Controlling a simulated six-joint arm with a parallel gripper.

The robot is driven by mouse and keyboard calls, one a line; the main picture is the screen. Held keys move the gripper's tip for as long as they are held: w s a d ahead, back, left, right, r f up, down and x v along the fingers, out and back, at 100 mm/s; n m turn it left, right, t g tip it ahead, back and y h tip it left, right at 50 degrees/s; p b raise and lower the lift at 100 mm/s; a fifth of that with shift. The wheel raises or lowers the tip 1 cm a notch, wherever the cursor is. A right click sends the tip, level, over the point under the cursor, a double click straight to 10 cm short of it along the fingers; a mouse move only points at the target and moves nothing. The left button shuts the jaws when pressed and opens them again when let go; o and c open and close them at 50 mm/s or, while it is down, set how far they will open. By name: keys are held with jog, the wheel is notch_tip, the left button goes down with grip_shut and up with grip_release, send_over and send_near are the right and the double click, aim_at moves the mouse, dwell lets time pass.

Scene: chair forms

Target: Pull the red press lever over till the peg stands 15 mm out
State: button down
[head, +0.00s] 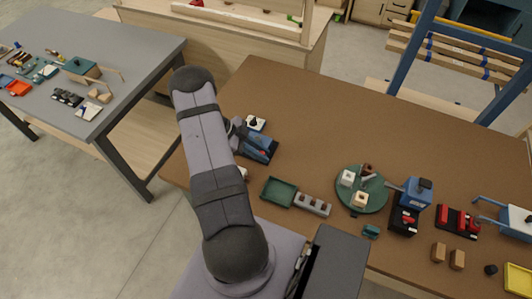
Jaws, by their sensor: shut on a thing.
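My gripper (246,138) is at the left part of the brown table, partly hidden behind my arm. It is at a small blue press (270,145) that has a bit of red, the lever (262,154), showing on it. The jaws are shut on the red lever, though the fingertips are too small and covered to see clearly. The peg cannot be made out, nor how far it stands out. A small white block with a black knob (256,123) is just behind the press.
On the brown table (330,110) are a green tray (279,192), a grey block with holes (313,204), a round green plate (375,200) with small blocks, a blue device (416,191) and a red-black fixture (457,222). The table's back middle is clear.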

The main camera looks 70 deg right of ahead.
jog(key=shift+w+a+m+y, duration=0.15)
jog(key=shift+w+m+y, duration=0.15)
jog(key=shift+m, duration=0.2)
jog(key=c, duration=1.6)
grip_release()
jog(key=shift+a, duration=0.1)
jog(key=shift+w+b, duration=0.15)
jog(key=shift+b, duration=0.2)
jog(key=shift+b+v, duration=1.6)
jog(key=shift+v, duration=2.05)
